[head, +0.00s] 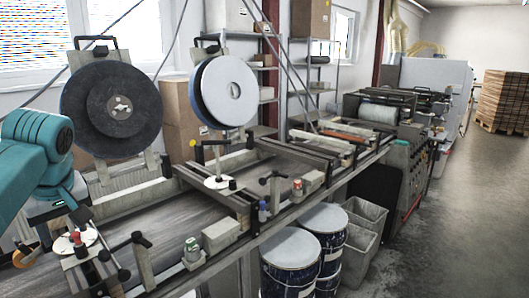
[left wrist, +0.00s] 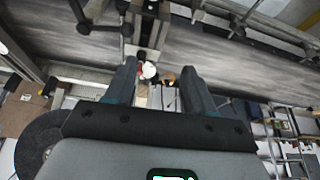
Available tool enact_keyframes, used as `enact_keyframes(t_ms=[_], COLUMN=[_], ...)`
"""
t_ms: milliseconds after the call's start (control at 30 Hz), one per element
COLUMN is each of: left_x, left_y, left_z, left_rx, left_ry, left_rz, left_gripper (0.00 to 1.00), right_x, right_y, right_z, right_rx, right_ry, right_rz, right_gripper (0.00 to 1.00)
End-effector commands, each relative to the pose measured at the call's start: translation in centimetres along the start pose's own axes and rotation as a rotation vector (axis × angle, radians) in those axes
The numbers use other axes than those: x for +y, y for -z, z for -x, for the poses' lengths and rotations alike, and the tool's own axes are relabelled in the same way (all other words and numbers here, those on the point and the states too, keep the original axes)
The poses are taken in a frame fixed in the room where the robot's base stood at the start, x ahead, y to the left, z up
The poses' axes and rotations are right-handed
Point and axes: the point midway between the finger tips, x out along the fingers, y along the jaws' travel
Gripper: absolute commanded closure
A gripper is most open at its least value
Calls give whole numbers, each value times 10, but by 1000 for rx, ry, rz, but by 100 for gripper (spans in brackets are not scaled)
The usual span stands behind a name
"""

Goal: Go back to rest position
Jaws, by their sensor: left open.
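My left arm, teal, comes in from the left edge in the head view. Its gripper (head: 78,208) hangs over the near left part of the conveyor, only partly visible there. In the left wrist view its two dark fingers are spread wide, and the gripper (left wrist: 160,72) is open with nothing held. A small white and red part of the machine (left wrist: 148,70) shows in the gap beyond the fingers; I cannot tell how far it is below them. My right gripper is in neither view.
The conveyor (head: 170,228) carries rails, clamps and knobs. A large black reel (head: 85,105) and a white reel (head: 230,92) stand behind. Blue-and-white drums (head: 290,250) and grey bins (head: 362,222) stand in front. The floor (head: 460,220) at right is clear.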

Motion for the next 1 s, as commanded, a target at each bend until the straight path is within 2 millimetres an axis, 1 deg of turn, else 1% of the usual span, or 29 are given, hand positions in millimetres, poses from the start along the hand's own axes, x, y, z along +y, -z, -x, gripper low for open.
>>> enact_keyframes(t_ms=[67,100,233,333,467,567,667,700,767,800,867,900,967,1000], left_x=[2,12,36,55,79,99,120,127,137,141,144,142,135,127], left_y=[0,-3,-12,-23,-43,-66,-103,-123,-160,-186,-229,-258,-304,-335], left_z=[-4,-15,-45,-70,-106,-139,-181,-201,-233,-254,-282,-299,-322,-334], left_rx=[-3,-10,-25,-42,-70,-102,-150,-175,-220,-251,-297,-328,-374,-403], left_ry=[0,-5,-28,-49,-83,-118,-167,-191,-235,-267,-316,-347,-391,-417], left_rz=[-9,-43,-130,-198,-290,-369,-462,-502,-561,-596,-639,-662,-685,-696], left_gripper=[46,46,46,46,46,46,46,46,46,46,46,46,46,46], right_x=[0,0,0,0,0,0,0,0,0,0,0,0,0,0], right_y=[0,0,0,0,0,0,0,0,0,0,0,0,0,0], right_z=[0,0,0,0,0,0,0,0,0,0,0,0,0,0], right_rx=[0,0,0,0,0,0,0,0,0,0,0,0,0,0], right_ry=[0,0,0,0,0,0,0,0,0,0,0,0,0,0], right_rz=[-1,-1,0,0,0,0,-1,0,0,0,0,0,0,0], right_gripper=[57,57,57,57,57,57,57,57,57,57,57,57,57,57])
